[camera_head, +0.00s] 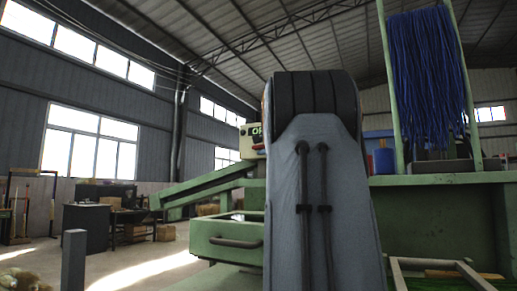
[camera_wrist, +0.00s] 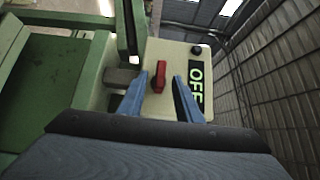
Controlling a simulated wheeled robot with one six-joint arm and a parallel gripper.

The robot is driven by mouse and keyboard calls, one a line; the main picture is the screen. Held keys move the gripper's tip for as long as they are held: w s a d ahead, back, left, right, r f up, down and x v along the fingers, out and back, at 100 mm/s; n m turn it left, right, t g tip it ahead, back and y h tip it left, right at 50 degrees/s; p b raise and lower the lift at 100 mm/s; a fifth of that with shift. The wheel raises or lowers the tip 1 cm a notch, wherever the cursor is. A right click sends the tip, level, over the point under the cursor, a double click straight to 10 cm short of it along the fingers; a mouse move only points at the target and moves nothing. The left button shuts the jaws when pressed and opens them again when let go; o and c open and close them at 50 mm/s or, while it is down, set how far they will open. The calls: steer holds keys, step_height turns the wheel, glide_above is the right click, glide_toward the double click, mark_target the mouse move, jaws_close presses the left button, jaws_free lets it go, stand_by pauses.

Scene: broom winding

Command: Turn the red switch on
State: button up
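The red switch (camera_wrist: 159,77) is a small red rotary handle on a cream control panel (camera_wrist: 203,58). In the wrist view its handle runs along the gap between my fingers. A black label with green letters reading OFF (camera_wrist: 196,84) sits to its right. My gripper (camera_wrist: 157,88) has two blue fingers, spread apart on either side of the switch, with nothing held. I cannot tell how far the fingertips are from the panel. In the head view, part of the panel (camera_head: 250,142) shows behind my arm, which hides the switch and gripper.
A black round knob (camera_wrist: 196,50) is on the panel's upper right. A grey block (camera_wrist: 121,78) and a green frame stand left of my fingers. The green machine (camera_head: 435,220) carries blue strands (camera_head: 424,75). Open floor (camera_head: 160,262) lies to the left.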

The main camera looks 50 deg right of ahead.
mark_target(260, 146)
steer(key=shift+p+x, duration=0.55)
steer(key=shift+x, duration=1.5)
jaws_close()
